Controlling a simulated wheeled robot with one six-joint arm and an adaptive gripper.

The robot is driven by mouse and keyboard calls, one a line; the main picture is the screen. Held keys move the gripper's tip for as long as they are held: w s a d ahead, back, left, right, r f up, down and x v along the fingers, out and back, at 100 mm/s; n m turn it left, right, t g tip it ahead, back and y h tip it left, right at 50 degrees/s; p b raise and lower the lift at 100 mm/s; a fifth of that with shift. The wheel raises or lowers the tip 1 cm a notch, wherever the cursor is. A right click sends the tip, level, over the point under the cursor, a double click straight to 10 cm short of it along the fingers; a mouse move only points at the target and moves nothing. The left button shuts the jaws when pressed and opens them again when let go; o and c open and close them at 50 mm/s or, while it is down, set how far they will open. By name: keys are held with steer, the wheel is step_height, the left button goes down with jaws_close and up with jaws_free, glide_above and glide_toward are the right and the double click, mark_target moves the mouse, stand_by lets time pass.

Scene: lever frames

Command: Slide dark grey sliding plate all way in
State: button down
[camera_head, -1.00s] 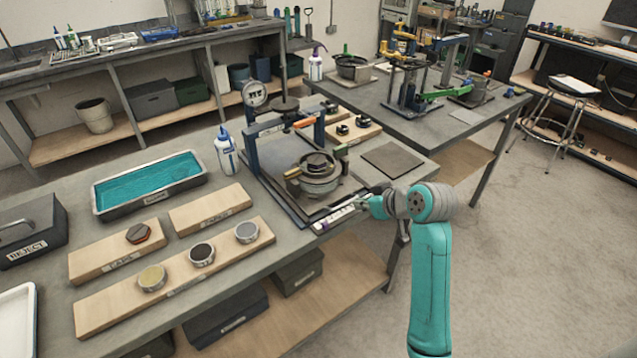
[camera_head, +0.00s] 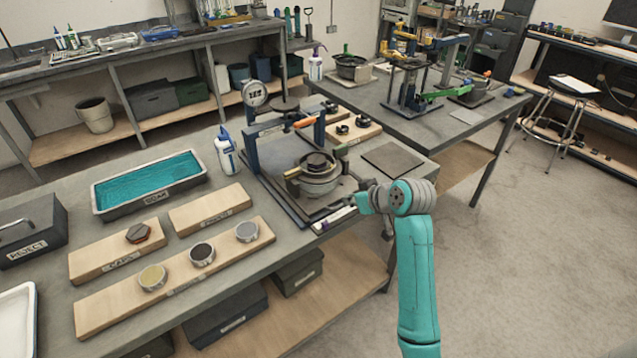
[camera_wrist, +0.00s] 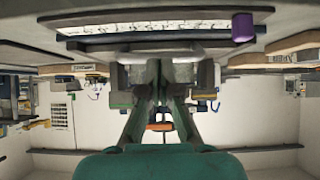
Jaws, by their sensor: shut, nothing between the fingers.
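The lever frame (camera_head: 319,128) stands on the near bench, with its blue uprights and a gauge. A dark grey plate (camera_head: 345,190) lies low in it, under a round metal cup (camera_head: 318,182); I cannot tell how far in the plate sits. My gripper (camera_head: 360,198) is at the plate's near right side, by the bench's front edge. Whether it touches the plate is not clear. In the wrist view my gripper (camera_wrist: 160,72) is shut with nothing held, its fingertips just below a dark edge with a pale printed strip (camera_wrist: 150,28).
A purple piece (camera_wrist: 242,27) sits at the strip's end. A square dark pad (camera_head: 392,158) lies right of the frame. A white bottle (camera_head: 227,152) and teal-filled tray (camera_head: 150,182) are left. Wooden boards (camera_head: 120,250) hold round parts.

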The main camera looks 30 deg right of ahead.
mark_target(323, 171)
steer(key=shift+w+a, duration=0.15)
steer(key=shift+w, duration=4.05)
steer(key=shift+w+a, duration=0.15)
steer(key=shift+w, duration=4)
steer(key=shift+s+f+v, duration=0.15)
steer(key=shift+f+v, duration=0.05)
steer(key=shift+v, duration=0.9)
steer(key=shift+s+f+v, duration=0.2)
steer(key=shift+v, duration=0.9)
steer(key=shift+s+f+v, duration=0.15)
steer(key=shift+f+v, duration=0.05)
steer(key=shift+v, duration=0.9)
